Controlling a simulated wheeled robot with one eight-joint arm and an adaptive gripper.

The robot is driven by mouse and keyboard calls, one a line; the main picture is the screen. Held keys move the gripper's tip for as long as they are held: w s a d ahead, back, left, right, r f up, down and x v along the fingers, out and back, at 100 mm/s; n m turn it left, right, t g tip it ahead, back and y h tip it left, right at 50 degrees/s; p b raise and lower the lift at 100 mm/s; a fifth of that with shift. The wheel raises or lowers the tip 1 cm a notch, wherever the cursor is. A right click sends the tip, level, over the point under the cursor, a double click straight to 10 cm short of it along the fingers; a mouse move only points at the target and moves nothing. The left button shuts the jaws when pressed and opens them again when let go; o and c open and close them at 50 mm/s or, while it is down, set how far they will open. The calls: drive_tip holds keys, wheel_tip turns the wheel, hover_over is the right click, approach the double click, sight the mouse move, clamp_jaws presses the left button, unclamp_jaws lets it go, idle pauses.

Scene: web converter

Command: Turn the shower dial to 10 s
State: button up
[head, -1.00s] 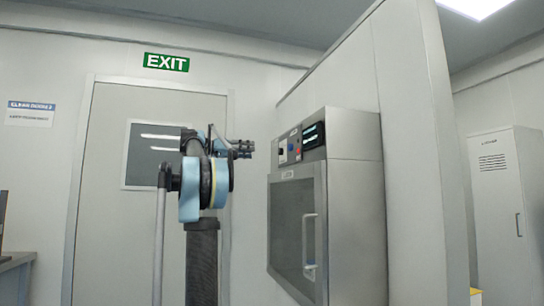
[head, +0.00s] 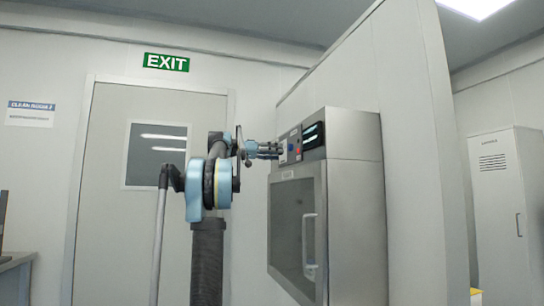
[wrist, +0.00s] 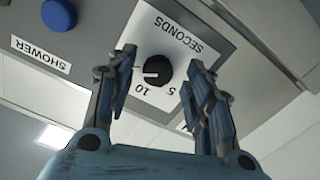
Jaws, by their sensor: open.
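The shower dial (wrist: 158,70) is a round black knob on a white plate (wrist: 160,30) marked SECONDS, with 10 and 5 near it, upside down in the wrist view. A pale mark on the knob points left in that view, on the same side as the 10. My gripper (wrist: 160,64) is open, with one finger on each side of the knob. Whether either finger touches the knob is unclear. In the head view my gripper (head: 277,150) is at the control panel of the steel cabinet and hides part of it.
The cabinet (head: 350,140) has a glass door with a vertical handle (head: 309,240) below the panel. A blue button (wrist: 59,14) and a SHOWER label (wrist: 40,62) are left of the dial in the wrist view. A wall partition (head: 410,120) stands behind the cabinet.

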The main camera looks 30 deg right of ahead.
drive_tip(key=c, duration=1.1)
drive_tip(key=shift+o, duration=0.2)
drive_tip(key=shift+a, duration=0.2)
drive_tip(key=shift+d, duration=0.15)
drive_tip(key=shift+n, duration=0.4)
drive_tip(key=n, duration=1.1)
